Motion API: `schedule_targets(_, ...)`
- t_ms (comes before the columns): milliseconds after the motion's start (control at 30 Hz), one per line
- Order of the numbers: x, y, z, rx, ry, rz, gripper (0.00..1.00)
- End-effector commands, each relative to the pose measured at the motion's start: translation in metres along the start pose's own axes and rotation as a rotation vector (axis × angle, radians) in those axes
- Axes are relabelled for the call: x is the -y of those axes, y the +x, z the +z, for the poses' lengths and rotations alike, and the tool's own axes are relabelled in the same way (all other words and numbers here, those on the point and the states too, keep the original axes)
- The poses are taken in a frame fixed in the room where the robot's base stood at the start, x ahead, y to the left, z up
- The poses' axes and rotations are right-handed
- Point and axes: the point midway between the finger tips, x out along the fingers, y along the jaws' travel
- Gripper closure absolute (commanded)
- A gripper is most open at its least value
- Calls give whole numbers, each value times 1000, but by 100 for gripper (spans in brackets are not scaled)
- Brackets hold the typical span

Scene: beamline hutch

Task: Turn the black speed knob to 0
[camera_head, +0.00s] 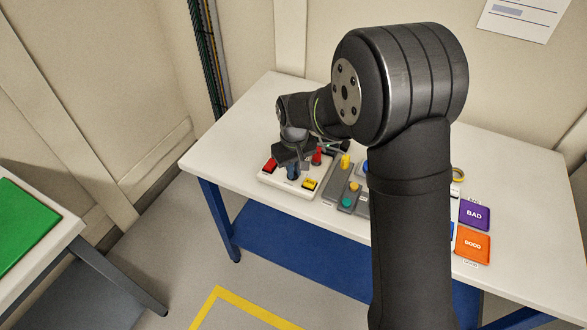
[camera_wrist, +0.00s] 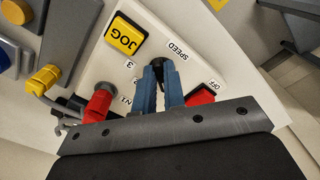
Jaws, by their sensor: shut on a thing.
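The black speed knob (camera_wrist: 158,63) sits on a white control panel (camera_wrist: 112,69), beside the printed word SPEED. My gripper (camera_wrist: 160,80) has its two blue fingers closed around the knob, which hides most of it and its pointer. A digit 3 shows on the panel to the left of the fingers; no 0 can be made out, so I cannot tell the knob's setting. In the head view the gripper (camera_head: 292,170) is over the panel (camera_head: 288,188) at the left part of the table, and the knob is hidden there.
Around the knob are a yellow JOG button (camera_wrist: 125,36), a red button (camera_wrist: 201,96) by an OFF label, and a red plug (camera_wrist: 99,104). A grey box with coloured parts (camera_head: 340,187) stands right of the panel. Purple BAD (camera_head: 474,215) and orange GOOD (camera_head: 472,244) trays lie further right.

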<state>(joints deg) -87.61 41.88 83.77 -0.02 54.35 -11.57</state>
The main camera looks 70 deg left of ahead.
Motion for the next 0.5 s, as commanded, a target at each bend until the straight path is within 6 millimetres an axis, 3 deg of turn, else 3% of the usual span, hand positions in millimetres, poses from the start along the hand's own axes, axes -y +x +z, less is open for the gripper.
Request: schedule_targets(500,-1,0,0,-1,-118,0,100)
